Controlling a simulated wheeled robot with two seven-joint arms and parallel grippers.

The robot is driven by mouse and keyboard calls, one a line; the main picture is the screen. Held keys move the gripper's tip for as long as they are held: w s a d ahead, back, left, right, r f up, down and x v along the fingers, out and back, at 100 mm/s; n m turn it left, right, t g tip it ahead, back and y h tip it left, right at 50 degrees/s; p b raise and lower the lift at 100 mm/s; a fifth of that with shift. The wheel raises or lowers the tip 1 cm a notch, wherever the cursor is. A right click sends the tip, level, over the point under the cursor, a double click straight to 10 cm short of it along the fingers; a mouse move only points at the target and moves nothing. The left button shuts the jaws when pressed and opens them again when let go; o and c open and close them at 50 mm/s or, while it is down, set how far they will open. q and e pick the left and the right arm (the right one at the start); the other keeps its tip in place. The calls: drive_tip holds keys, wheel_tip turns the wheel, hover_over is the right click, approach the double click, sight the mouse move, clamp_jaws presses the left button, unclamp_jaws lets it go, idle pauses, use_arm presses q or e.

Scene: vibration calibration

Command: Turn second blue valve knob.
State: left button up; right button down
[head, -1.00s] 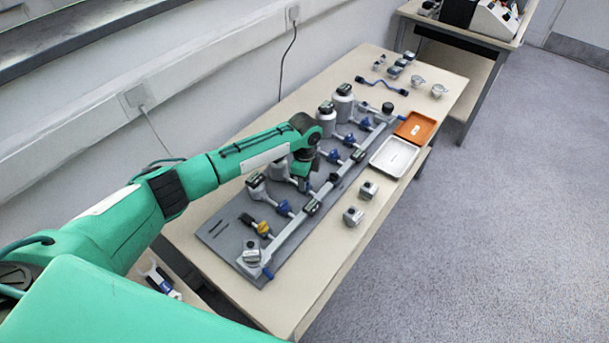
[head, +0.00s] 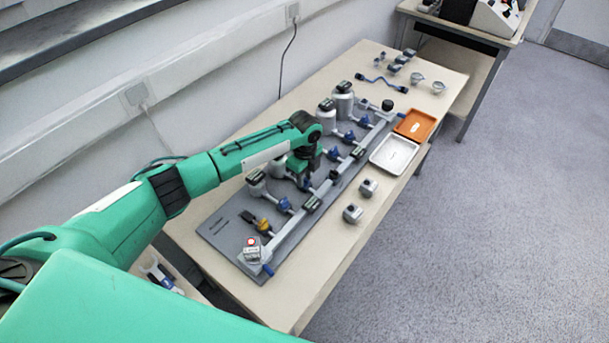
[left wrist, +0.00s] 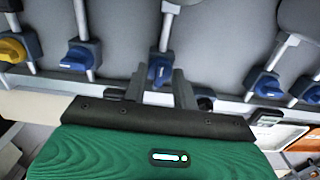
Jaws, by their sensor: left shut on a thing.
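A row of blue valve knobs runs along the grey manifold board (head: 222,238), with one yellow knob (head: 264,226) at the near end. The first blue knob (head: 285,204) stands beside the yellow one and also shows in the left wrist view (left wrist: 75,58). My left gripper (head: 306,185) is over the second blue knob, which it mostly hides in the head view. In the left wrist view, my left gripper's fingers (left wrist: 165,88) are shut on the second blue knob (left wrist: 158,68). More blue knobs (head: 333,154) follow farther along. My right gripper is not in view.
Grey and white canisters (head: 344,101) stand behind the knobs. A box with a red round light (head: 251,244) sits at the board's near corner. An orange tray (head: 416,126), a white tray (head: 394,155) and small grey blocks (head: 352,213) lie on the table's right side.

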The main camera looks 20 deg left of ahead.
use_arm(q)
drive_tip(key=o, duration=1)
drive_tip(key=shift+r, duration=0.15)
wheel_tip(320, 180, up, 14)
drive_tip(key=shift+f+b, duration=0.2)
drive_tip(key=shift+b, duration=0.7)
